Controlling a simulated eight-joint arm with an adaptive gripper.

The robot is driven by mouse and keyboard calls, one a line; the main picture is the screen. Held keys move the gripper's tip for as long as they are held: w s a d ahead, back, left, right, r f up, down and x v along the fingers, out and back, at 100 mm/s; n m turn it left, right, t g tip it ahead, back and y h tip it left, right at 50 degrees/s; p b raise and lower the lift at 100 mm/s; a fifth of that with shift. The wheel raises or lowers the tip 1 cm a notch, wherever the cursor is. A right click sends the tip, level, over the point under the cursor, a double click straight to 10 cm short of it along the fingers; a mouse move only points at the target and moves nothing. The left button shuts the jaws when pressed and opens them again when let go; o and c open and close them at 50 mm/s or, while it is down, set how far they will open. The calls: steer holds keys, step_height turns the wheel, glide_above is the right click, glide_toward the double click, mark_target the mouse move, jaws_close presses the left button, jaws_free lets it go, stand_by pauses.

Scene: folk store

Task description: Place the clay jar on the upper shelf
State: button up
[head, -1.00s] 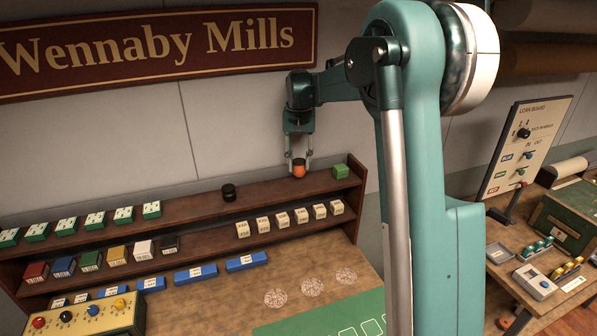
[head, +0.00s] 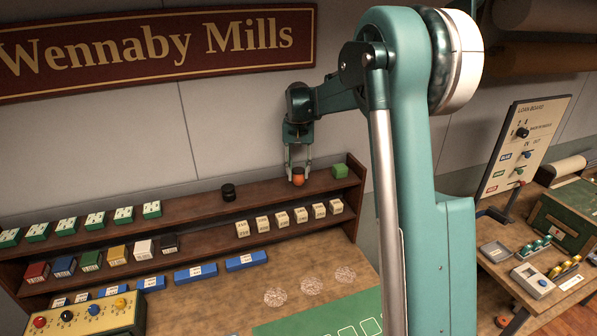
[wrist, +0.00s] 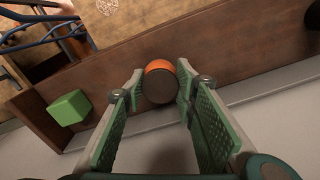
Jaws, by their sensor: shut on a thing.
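The orange clay jar (head: 298,179) with a dark lid is between the two fingers of my gripper (head: 298,172), which is shut on it. The jar is upright at the upper shelf (head: 270,195), towards its right end. I cannot tell whether its base touches the board. In the wrist view the jar's dark round lid (wrist: 160,88) shows between the green finger pads, with the orange rim above it.
A green block (head: 341,170) stands to the right of the jar, near the shelf's end wall. A dark round jar (head: 228,192) stands to the left, with bare board between. Several labelled boxes (head: 282,219) fill the lower shelf.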

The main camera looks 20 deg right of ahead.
mark_target(298, 170)
steer(key=shift+f, duration=0.15)
steer(key=o, duration=0.9)
steer(key=shift+o, duration=0.2)
steer(key=shift+r, duration=0.2)
step_height(298, 170, up, 12)
steer(key=b, duration=0.1)
steer(key=shift+b, duration=0.3)
steer(key=shift+s, duration=0.1)
stand_by(0.4)
